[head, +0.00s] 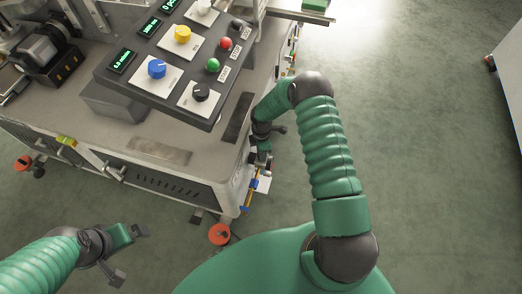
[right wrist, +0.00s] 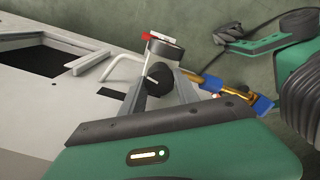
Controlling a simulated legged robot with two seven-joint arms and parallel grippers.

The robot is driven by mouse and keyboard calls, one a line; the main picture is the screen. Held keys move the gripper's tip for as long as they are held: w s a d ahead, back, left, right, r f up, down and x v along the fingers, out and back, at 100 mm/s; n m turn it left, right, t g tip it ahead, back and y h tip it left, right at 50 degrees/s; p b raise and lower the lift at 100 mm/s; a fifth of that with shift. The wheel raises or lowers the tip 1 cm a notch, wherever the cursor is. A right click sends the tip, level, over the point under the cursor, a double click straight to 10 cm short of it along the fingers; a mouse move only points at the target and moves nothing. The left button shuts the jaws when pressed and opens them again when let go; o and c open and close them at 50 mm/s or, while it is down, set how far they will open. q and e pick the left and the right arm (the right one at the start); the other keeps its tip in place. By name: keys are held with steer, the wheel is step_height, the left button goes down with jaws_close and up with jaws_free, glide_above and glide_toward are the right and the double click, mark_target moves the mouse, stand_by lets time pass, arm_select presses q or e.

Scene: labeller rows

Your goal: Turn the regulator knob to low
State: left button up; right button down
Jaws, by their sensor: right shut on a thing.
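The regulator knob (right wrist: 158,76) is a black round knob low on the machine's side, seen between my right fingers in the right wrist view. A round grey part with a red tip (right wrist: 165,47) sits just beyond it. My right gripper (right wrist: 160,88) is shut on the knob, with one finger on either side. In the head view my right gripper (head: 263,152) reaches down beside the machine's right side and the knob is hidden. No low marking is readable. My left gripper (head: 130,254) is open and empty at the lower left, its fingers spread apart.
Brass and blue fittings (right wrist: 222,88) lie close to the right of my right fingers. The machine (head: 200,140) carries a tilted control panel (head: 135,83) with yellow, blue, black and white knobs. Orange feet stand below. The floor (head: 430,150) to the right is clear.

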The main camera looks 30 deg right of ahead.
steer(key=shift+s+d+f+n, duration=0.15)
steer(key=shift+s+d+n, duration=0.1)
steer(key=shift+n, duration=0.25)
steer(key=c, duration=1.3)
jaws_free()
steer(key=o, duration=0.4)
steer(key=shift+w, duration=0.15)
steer(key=shift+w+a+r, duration=0.1)
steer(key=shift+r, duration=0.3)
step_height(320, 180, up, 16)
steer(key=p, duration=0.4)
